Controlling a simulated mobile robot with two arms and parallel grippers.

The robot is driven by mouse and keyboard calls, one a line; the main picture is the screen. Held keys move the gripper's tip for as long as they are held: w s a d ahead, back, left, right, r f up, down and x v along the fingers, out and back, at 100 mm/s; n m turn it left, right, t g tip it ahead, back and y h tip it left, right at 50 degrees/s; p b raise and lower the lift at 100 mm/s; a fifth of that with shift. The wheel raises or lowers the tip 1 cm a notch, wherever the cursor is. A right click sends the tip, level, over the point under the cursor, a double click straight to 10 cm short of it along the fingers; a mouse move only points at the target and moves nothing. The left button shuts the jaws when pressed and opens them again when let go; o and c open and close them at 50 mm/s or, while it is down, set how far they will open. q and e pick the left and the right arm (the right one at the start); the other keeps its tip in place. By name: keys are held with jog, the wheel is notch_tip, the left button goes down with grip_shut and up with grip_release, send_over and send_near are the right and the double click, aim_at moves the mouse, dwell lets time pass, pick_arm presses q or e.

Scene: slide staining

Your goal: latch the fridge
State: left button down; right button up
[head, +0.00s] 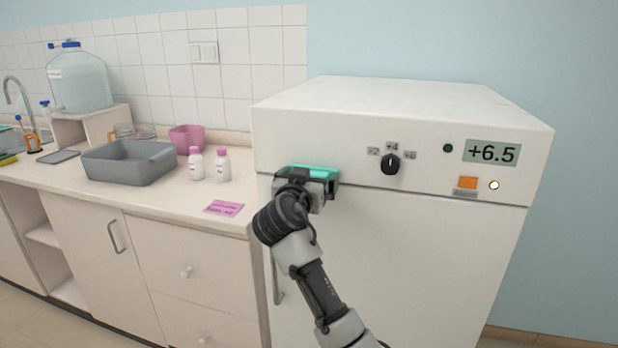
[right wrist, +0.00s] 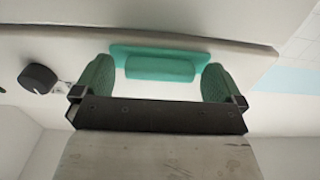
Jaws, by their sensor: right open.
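The white fridge (head: 400,250) stands at the right in the head view, and its door looks closed. A teal latch (head: 318,172) sits at the top left of the front, near the door's upper edge. My right gripper (head: 307,178) is at the latch and hides part of it. In the right wrist view the latch (right wrist: 160,66) lies between the two green-padded fingers of the open gripper (right wrist: 160,82), with a gap on both sides. I cannot tell if the gripper touches it. My left gripper is not in view.
A black dial (head: 390,164), a display reading +6.5 (head: 489,152) and an orange button (head: 467,183) are on the fridge panel. The counter at the left holds a grey basin (head: 130,163), two bottles (head: 223,165) and a pink card (head: 224,208).

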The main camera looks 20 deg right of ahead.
jog(key=shift+c, duration=0.2)
jog(key=c, duration=0.8)
jog(key=shift+c, duration=0.2)
jog(key=shift+n, duration=0.4)
jog(key=shift+n+p, duration=6.5)
jog(key=shift+n, duration=2.1)
